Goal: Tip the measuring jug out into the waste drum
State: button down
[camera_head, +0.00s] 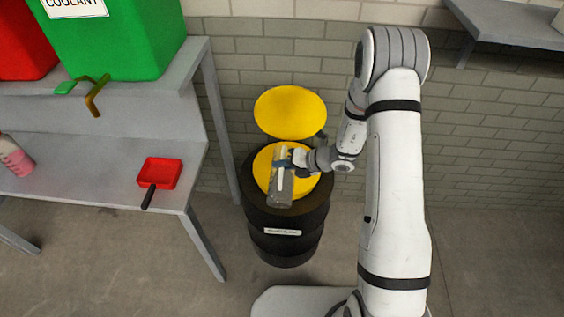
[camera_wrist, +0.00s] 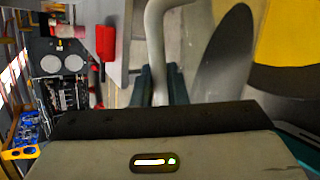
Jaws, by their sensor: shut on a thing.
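The measuring jug (camera_head: 280,186) is a clear grey vessel held over the yellow funnel top of the waste drum (camera_head: 284,222). The drum is black with a label, and its round yellow lid (camera_head: 290,110) stands open behind. My gripper (camera_head: 291,163) is shut on the jug's handle. In the wrist view the pale handle (camera_wrist: 157,38) runs between my fingers (camera_wrist: 159,88), with the jug's grey body (camera_wrist: 202,60) beside it and yellow (camera_wrist: 288,50) of the drum at the right. The jug looks tilted; its contents cannot be made out.
A grey bench (camera_head: 100,180) stands to the left with a red dustpan-like tray (camera_head: 160,171), a pink bottle (camera_head: 14,156) and a green coolant container (camera_head: 115,40). A brick wall is behind the drum. A grey shelf (camera_head: 515,25) is at upper right.

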aim_at(284, 153)
jog(key=shift+w+f+m+g+p, duration=0.35)
jog(key=shift+w+p, duration=0.25)
jog(key=shift+p, duration=0.3)
jog(key=shift+w+f+m+g+p, duration=0.3)
jog(key=shift+w+p, duration=0.3)
jog(key=shift+p, duration=0.25)
jog(key=w+p, duration=0.1)
jog(key=w+r+m+g+p, duration=0.1)
jog(key=p, duration=0.1)
jog(key=shift+w+d+r+g, duration=0.15)
jog(key=shift+w+d+g, duration=0.1)
jog(key=shift+w, duration=0.1)
jog(key=shift+w+d+r+m+g+y+p, duration=0.15)
jog(key=shift+w+m+g+p, duration=0.1)
jog(key=shift+w, duration=0.25)
jog(key=shift+w+a+r+m+g+y+p, duration=0.15)
jog(key=shift+w+m+g+p, duration=0.1)
jog(key=shift+w, duration=0.2)
jog(key=shift+w+d+r+m+g+p, duration=0.15)
jog(key=shift+w+g+p, duration=0.1)
jog(key=shift+w, duration=0.25)
dwell(0.3)
